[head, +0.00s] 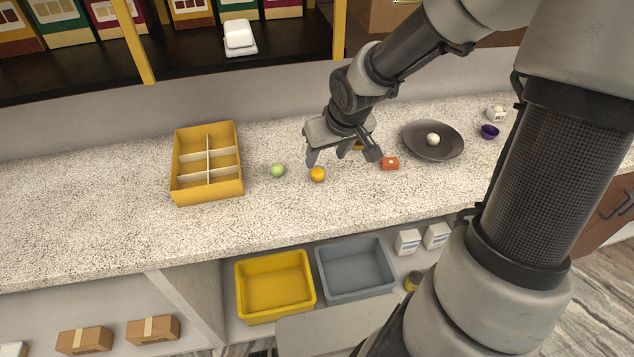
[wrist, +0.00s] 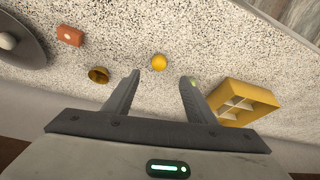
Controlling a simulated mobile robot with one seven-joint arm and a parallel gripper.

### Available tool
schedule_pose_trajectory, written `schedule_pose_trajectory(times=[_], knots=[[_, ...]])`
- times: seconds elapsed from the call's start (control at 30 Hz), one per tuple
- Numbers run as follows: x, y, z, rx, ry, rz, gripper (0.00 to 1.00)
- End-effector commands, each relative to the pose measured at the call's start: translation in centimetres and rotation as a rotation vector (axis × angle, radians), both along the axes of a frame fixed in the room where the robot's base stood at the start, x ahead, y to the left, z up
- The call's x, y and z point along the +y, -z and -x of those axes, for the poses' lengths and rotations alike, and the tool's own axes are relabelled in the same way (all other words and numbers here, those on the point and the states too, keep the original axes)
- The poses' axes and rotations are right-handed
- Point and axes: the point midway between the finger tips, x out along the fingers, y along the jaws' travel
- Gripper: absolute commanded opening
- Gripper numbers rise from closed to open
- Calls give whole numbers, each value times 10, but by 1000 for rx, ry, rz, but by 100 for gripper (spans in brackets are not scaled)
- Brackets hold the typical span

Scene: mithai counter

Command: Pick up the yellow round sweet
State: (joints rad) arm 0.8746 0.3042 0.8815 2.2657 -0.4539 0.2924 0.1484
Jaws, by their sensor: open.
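The yellow round sweet (head: 317,174) is an orange-yellow ball on the speckled counter, just right of a green round sweet (head: 278,170). My gripper (head: 342,158) is open and empty above the counter, up and right of the yellow sweet in the head view. In the wrist view, the yellow sweet (wrist: 158,62) lies beyond the gap between my open fingertips (wrist: 160,77), not between the fingers. The green sweet (wrist: 194,81) is partly hidden by the right finger there.
A yellow divided box (head: 179,185) stands left of the sweets. A small brass-coloured cup (wrist: 98,75), an orange block (head: 390,163) and a dark plate (head: 415,151) bearing a white ball (head: 433,139) lie to the other side. The counter's front is clear.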

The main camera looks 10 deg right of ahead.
Motion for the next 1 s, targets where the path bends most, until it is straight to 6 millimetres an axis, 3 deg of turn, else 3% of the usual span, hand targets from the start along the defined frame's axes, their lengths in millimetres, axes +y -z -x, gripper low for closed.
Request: schedule_pose_trajectory(times=[0.03, 0.13, 0.43, 0.7, 1.0], knots=[[3, 19, -5, 1, -4, -2, 51], [4, 34, -13, 1, -3, -1, 51], [5, 53, -24, 0, 0, -1, 51], [6, 89, -42, 1, -1, 1, 51], [6, 93, -46, -1, 2, 1, 51]])
